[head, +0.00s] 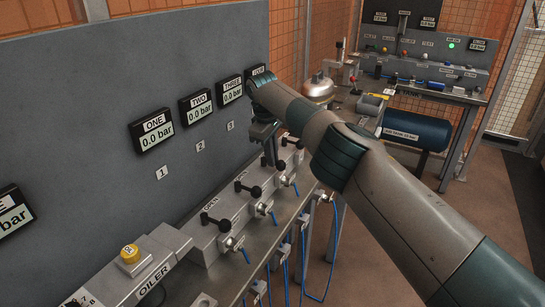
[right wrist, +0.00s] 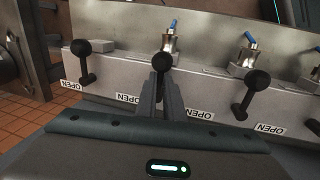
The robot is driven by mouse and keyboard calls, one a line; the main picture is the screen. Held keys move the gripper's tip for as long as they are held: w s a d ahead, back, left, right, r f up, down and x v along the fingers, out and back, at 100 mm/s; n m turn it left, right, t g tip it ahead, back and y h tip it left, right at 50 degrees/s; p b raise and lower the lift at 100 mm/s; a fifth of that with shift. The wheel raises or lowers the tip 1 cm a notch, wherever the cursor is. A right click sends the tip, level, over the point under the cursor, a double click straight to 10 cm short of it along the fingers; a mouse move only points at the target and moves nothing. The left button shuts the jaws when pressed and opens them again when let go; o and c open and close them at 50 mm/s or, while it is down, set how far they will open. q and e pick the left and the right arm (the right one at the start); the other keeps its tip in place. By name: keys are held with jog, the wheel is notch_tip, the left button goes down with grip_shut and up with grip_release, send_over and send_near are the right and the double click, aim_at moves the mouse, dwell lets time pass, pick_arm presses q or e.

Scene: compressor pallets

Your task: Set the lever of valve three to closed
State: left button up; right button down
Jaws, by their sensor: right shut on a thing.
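My right gripper (head: 269,150) reaches down to the valve row on the bench, below the gauge marked three (head: 230,90). In the right wrist view its fingers (right wrist: 162,88) are shut on the middle lever, which I take for valve three's. That lever's round black knob (right wrist: 162,61) shows just beyond the fingers; the rest is partly hidden, so its exact setting is unclear. The neighbouring black levers stand at the left (right wrist: 85,62) and right (right wrist: 249,85), with OPEN labels on the blocks. My left gripper is not in view.
Levers of valve two (head: 247,188) and valve one (head: 215,222) stand nearer along the bench, close together. Blue hoses (head: 305,260) hang at the bench front. An oiler block (head: 152,272) with a yellow button is nearest. A second bench (head: 430,92) and a blue tank (head: 415,128) stand behind right.

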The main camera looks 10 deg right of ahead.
jog(key=c, duration=1.9)
grip_release()
jog(key=shift+o, duration=0.2)
